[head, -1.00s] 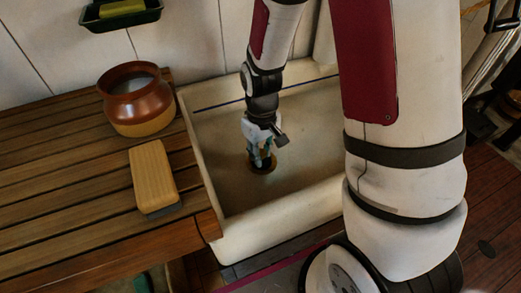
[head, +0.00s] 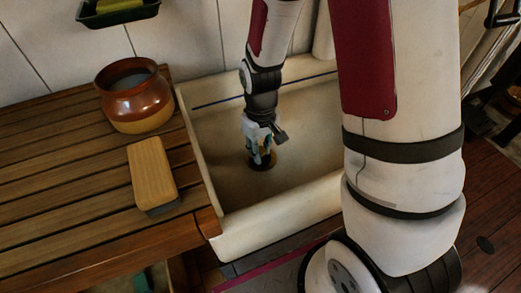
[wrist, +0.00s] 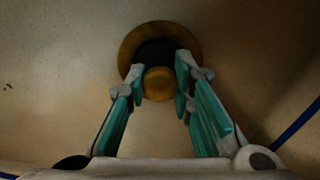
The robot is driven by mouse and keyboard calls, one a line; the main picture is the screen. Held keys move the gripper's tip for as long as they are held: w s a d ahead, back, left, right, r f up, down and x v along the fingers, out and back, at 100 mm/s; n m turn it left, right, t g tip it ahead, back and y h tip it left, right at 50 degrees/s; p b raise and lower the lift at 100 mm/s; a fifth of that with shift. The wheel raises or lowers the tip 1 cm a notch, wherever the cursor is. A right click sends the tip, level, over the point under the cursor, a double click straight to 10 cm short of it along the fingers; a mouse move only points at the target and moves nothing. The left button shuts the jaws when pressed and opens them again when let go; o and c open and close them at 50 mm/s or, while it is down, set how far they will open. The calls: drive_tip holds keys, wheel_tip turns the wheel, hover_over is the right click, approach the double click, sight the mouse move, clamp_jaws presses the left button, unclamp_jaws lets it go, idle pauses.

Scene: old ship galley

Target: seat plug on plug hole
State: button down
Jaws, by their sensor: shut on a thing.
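The plug hole (wrist: 191,35) is a round brass ring in the floor of the pale sink; it also shows in the head view (head: 271,165). The plug (wrist: 158,84) shows a round brass knob, with a dark round area beyond it inside the ring. My gripper (wrist: 160,76) is shut on the plug's knob, one teal-lined finger on each side. In the head view my gripper (head: 260,152) points down over the plug hole. The fingers hide part of the plug and ring. I cannot tell whether the plug touches the hole.
The sink (head: 270,222) has raised walls around my gripper. A wooden counter (head: 70,190) on the left holds a brown pot (head: 140,112) and a wood-coloured block (head: 152,172). A soap dish (head: 118,14) hangs on the wall. The sink floor around the hole is clear.

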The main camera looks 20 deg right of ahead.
drive_tip(key=shift+f+b, duration=0.4)
drive_tip(key=shift+f, duration=0.35)
drive_tip(key=c, duration=1.3)
unclamp_jaws()
